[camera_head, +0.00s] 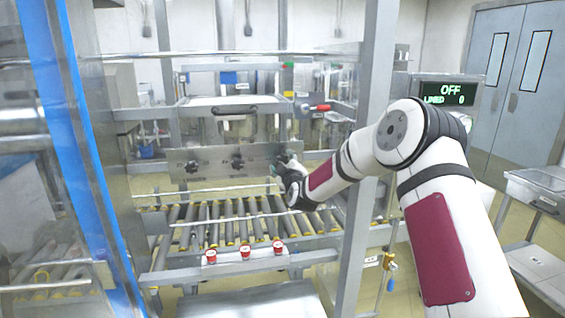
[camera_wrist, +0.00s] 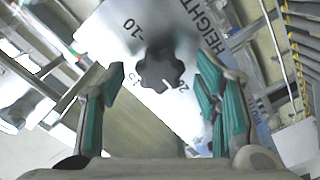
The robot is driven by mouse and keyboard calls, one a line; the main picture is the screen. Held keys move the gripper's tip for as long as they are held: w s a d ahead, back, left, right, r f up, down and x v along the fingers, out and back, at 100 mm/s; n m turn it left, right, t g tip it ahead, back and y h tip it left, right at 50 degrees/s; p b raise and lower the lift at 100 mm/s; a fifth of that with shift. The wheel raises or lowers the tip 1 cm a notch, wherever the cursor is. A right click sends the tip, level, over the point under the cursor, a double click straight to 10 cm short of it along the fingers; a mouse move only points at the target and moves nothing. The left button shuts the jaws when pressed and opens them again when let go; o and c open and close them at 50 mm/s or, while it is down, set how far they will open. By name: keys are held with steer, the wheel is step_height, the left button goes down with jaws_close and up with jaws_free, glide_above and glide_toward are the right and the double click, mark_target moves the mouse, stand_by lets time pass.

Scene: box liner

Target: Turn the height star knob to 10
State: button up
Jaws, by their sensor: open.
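The height star knob (camera_wrist: 160,68) is dark and lobed, on a pale plate (camera_wrist: 118,45) marked HEIGHT in the wrist view. A 10 shows at the upper left of the knob and a 20 at its lower right. A small white mark shows at the knob's lower right edge, close to the 20. My gripper (camera_wrist: 161,66) is open, with one green-padded finger on each side of the knob and gaps between. In the head view my gripper (camera_head: 284,168) is at the right end of the knob panel (camera_head: 215,154) and hides the knob there.
Two other dark knobs (camera_head: 192,167) (camera_head: 238,162) sit on the panel to the left. A roller conveyor (camera_head: 215,225) runs below, with several red buttons (camera_head: 245,252) on its front rail. A steel post (camera_head: 372,120) stands beside my arm. A display (camera_head: 447,93) reads OFF.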

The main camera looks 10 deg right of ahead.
steer(key=shift+w, duration=0.9)
steer(key=c, duration=1.2)
steer(key=shift+o, duration=0.2)
